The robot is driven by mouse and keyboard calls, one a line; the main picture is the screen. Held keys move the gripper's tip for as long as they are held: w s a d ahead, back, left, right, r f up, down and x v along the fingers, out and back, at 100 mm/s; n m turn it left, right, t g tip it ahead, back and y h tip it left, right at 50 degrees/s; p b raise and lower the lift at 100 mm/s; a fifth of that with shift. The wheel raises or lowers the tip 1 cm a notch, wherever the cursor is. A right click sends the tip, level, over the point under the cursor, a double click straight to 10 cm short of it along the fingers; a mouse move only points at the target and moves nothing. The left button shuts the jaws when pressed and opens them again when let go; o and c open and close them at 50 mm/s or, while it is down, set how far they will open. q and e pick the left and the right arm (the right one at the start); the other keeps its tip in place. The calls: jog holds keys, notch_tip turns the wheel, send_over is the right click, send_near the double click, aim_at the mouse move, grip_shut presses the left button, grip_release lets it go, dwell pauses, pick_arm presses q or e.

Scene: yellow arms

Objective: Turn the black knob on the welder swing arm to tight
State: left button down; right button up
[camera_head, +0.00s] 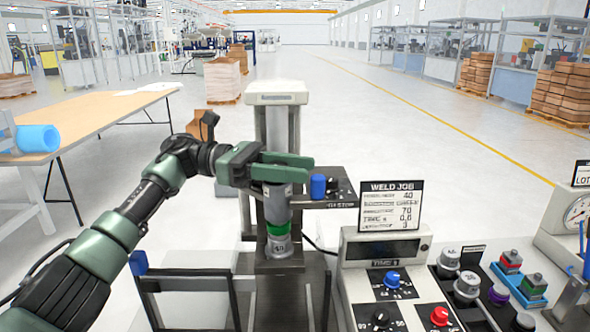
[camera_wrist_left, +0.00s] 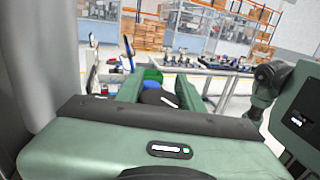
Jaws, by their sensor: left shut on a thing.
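The welder stands at the centre of the head view, with a pale column (camera_head: 275,98) and a grey electrode cylinder (camera_head: 277,204) with a green ring below. Its dark swing arm plate (camera_head: 346,200) reaches right. My left gripper (camera_head: 290,166) lies level above the cylinder, its fingers pointing right. The left wrist view shows the fingers close on either side of a black knob (camera_wrist_left: 152,98) with a white mark. In the head view the fingers hide the held part. A blue piece (camera_head: 318,186) sits just beyond the fingertips. My right gripper is out of view.
A grey control box (camera_head: 385,247) with a WELD JOB card (camera_head: 390,205) stands right of the welder. Several knobs and coloured blocks (camera_head: 509,262) lie farther right. A wooden table (camera_head: 85,125) with a blue roll (camera_head: 38,139) is at left. The floor behind is open.

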pick_arm(q)
jog(key=shift+r, duration=0.15)
jog(key=c, duration=0.9)
grip_release()
jog(key=shift+w+a, duration=0.15)
jog(key=shift+a, duration=0.2)
jog(key=b+v, duration=0.1)
jog(key=v, duration=0.6)
jog(key=shift+b, duration=0.3)
